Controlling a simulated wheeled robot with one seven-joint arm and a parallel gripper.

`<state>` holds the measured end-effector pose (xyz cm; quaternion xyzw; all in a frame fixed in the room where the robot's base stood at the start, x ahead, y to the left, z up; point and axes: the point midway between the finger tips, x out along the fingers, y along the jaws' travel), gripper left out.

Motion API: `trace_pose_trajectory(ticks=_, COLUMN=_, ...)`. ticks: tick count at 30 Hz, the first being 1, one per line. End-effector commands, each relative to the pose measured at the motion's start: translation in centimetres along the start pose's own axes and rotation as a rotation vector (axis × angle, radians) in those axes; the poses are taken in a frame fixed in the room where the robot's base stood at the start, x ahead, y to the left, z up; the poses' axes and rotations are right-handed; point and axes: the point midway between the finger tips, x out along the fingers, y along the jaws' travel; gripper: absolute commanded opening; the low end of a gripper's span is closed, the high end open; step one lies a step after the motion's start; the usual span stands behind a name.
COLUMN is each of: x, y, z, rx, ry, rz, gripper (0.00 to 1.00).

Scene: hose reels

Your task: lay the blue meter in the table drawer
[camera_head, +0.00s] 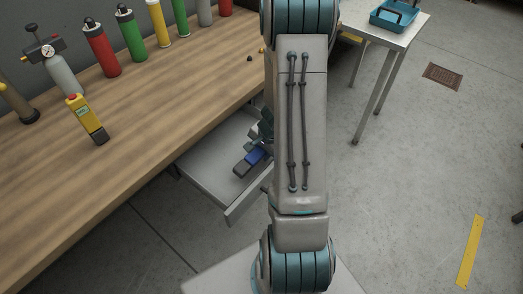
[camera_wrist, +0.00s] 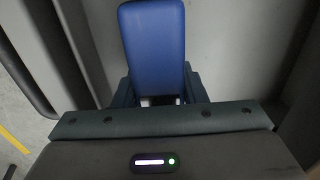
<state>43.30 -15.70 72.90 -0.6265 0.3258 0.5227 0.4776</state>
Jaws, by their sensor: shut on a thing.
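The blue meter (camera_head: 254,156) is at my gripper (camera_head: 260,150), low in the open table drawer (camera_head: 208,178), in the head view. In the wrist view the blue meter (camera_wrist: 153,45) stands out between the fingers of my gripper (camera_wrist: 158,92), which is shut on it. The grey drawer floor (camera_wrist: 225,60) lies behind it. I cannot tell whether the meter touches the drawer floor. My arm hides the drawer's right part in the head view.
The wooden table (camera_head: 150,130) carries a yellow meter (camera_head: 87,118), a gas bottle with a gauge (camera_head: 60,70) and several coloured cylinders (camera_head: 130,35) along the back. A side table (camera_head: 405,35) with a blue tray (camera_head: 393,18) stands at the upper right. The floor at right is mostly clear.

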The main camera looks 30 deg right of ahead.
Motion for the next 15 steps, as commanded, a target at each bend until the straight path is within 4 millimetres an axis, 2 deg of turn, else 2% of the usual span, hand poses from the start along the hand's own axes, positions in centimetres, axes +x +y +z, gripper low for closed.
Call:
trace_pose_trajectory(ticks=1, x=-0.03, y=-0.02, z=0.00, rx=0.000, ry=0.000, rz=0.000, gripper=0.46)
trace_pose_trajectory(ticks=3, x=-0.03, y=-0.02, z=-0.01, rx=0.000, ry=0.000, rz=0.000, gripper=0.63)
trace_pose_trajectory(ticks=15, x=-0.36, y=-0.05, z=-0.01, rx=0.000, ry=0.001, rz=-0.001, gripper=0.63)
